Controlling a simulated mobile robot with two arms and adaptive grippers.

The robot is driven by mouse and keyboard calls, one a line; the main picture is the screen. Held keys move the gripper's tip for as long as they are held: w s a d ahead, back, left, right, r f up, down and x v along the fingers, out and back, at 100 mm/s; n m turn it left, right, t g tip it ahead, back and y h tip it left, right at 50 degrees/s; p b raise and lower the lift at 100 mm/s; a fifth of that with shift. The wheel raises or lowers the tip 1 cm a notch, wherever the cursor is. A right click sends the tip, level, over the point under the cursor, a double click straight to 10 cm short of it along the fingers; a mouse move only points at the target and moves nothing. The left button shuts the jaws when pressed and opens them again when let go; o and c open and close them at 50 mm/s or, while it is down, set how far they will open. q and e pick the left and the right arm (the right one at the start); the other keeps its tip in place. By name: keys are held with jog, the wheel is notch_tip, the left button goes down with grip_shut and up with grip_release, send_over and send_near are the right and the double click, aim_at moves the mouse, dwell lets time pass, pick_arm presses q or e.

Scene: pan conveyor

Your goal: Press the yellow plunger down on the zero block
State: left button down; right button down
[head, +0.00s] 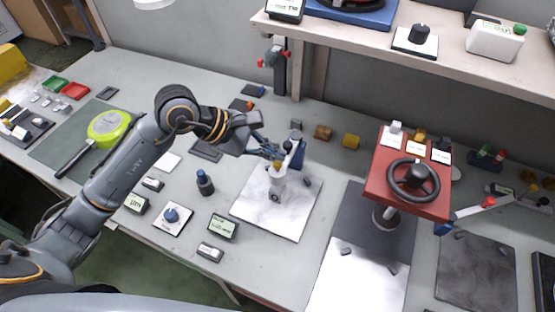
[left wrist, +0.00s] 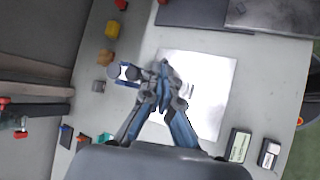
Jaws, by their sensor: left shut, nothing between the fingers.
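The zero block (head: 279,184) is a small pale upright piece on a white plate (head: 248,207) in the middle of the table. Its yellow plunger (head: 277,167) shows on top in the head view. My left gripper (head: 275,154) is shut and empty, its fingertips just above the plunger; I cannot tell whether they touch it. In the left wrist view my shut fingers (left wrist: 165,75) stand over the white plate (left wrist: 213,72) and hide most of the block and the plunger. My right gripper is out of view.
A blue upright piece (head: 297,153) stands close behind the block. A dark bottle-shaped item (head: 204,183) and a blue knob (head: 171,215) stand to the left. A red stand with a black handwheel (head: 412,178) is to the right. A shelf (head: 350,45) overhangs the back.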

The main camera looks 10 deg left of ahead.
pick_arm(q)
jog(key=shift+r, duration=0.15)
jog(key=shift+r+p, duration=1.2)
jog(key=shift+r, duration=1.25)
